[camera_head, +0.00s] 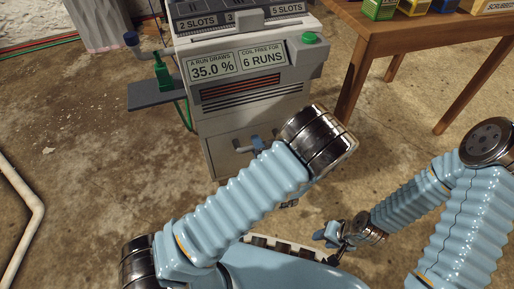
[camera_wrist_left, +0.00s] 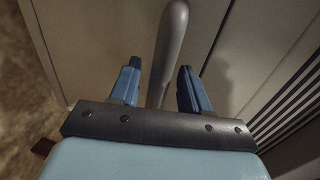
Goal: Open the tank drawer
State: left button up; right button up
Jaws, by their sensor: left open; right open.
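The tank drawer (camera_head: 222,158) is the light front panel low on the grey machine, and it looks shut in the head view. Its handle (camera_wrist_left: 173,32) is a rounded grey bar in the left wrist view. My left gripper (camera_head: 257,143) is at the drawer front, partly hidden behind my own arm. In the left wrist view its two blue fingers are open, one on each side of the handle, with gaps visible. My right gripper (camera_head: 333,236) is open and empty, low and away from the drawer.
The machine (camera_head: 250,75) carries a display panel, dark vents and a green button (camera_head: 309,38). A grey side shelf (camera_head: 157,94) with a green fitting juts out left. A wooden table (camera_head: 415,35) stands right. A white pipe (camera_head: 20,205) lies on the left floor.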

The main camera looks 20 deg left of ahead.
pick_arm(q)
jog(key=shift+w+a, duration=0.2)
jog(key=shift+w, duration=0.1)
grip_shut()
jog(key=shift+s+d, duration=0.1)
jog(key=shift+s, duration=0.05)
